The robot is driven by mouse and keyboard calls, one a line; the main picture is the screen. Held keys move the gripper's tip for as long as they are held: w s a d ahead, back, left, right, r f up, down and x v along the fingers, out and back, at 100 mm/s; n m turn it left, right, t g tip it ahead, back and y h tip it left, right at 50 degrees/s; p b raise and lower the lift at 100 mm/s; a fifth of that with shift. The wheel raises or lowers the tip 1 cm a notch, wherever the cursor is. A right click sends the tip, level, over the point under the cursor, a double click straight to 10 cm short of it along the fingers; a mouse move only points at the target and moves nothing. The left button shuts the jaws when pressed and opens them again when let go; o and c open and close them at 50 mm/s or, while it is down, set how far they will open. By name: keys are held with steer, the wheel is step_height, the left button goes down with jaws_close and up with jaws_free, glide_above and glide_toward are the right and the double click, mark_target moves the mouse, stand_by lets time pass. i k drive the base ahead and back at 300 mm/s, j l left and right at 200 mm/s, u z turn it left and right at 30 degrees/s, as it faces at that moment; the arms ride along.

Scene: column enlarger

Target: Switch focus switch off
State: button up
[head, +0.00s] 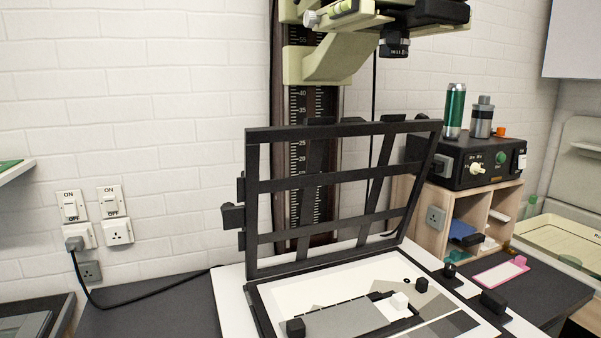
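A black control box (478,181) sits on a wooden shelf unit at the right. Its front has a pale dial knob (477,168), a round green button (501,157) and a small white switch (522,161) near the right end. I cannot read the small labels, so I cannot tell for certain which control is the focus switch or its position. Two white wall switches, the left one (70,206) and the right one (110,201), are at the left with "OFF" lettering. My gripper is not in view.
The column enlarger (333,65) stands in the middle. A black easel frame (343,183) is raised in front of it. A green bottle (454,113), a grey bottle (482,119) and an orange cap (501,131) stand on the control box. A cable (130,303) runs along the left.

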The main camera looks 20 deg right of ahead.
mark_target(522, 159)
steer(key=l+z, duration=1)
steer(key=i+l+z, duration=0.1)
steer(key=l+z, duration=0.2)
steer(key=z, duration=0.15)
